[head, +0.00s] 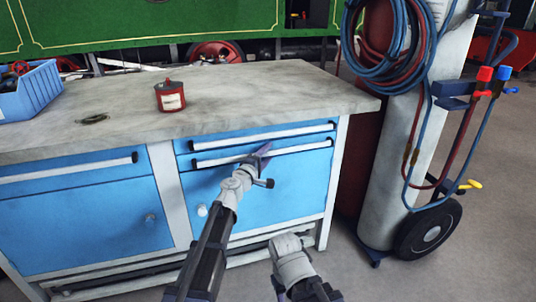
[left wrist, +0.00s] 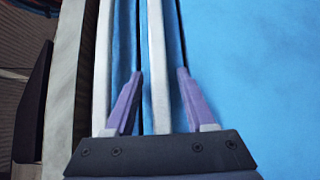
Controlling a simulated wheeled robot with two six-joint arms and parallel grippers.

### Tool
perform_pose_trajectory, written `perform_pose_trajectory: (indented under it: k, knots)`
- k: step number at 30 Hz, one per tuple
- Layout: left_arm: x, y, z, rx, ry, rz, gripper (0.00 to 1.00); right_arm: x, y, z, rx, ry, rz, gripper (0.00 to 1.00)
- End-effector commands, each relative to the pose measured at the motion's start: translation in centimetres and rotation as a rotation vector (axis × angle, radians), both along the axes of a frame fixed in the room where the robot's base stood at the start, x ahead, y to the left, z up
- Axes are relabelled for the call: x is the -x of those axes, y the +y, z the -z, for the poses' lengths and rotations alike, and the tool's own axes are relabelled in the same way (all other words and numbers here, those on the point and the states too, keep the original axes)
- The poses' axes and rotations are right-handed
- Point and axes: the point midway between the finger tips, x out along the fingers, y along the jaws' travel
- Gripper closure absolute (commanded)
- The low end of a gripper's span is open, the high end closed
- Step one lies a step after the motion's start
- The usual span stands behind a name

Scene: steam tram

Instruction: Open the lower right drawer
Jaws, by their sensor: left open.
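The lower right drawer (head: 312,152) is a shallow blue front with a long pale bar handle (head: 225,159), under a similar upper drawer (head: 190,146) in the right half of the workbench. Both look closed. My left gripper (head: 264,155) is in front of the lower handle and hides part of it. In the left wrist view its two purple fingers (left wrist: 160,75) are open, one on each side of the pale lower handle bar (left wrist: 157,45), with gaps to both. I cannot tell how deep the bar sits between them. My right gripper is out of view; only part of that arm shows.
The grey benchtop (head: 235,100) carries a red can (head: 170,97), a small dark ring-like item (head: 93,118) and a blue bin (head: 30,92). A blue cupboard door (head: 285,188) lies below the drawers. A gas cylinder trolley (head: 400,165) with hoses stands close on the right.

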Motion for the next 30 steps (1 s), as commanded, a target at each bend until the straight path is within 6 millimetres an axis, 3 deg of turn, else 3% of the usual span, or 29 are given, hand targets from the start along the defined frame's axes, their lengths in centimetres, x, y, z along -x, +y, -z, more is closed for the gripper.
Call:
perform_pose_trajectory:
  k: [9, 24, 30]
  knots:
    - [-0.61, -0.34, 0.00, 0.000, 0.000, 0.000, 0.45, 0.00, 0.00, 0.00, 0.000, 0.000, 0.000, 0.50]
    - [-0.60, -0.33, 0.01, 0.000, 0.000, 0.000, 1.00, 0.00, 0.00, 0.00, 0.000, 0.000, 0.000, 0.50]
    - [-0.60, -0.33, 0.01, 0.000, 0.000, 0.000, 1.00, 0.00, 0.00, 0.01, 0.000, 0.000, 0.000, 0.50]
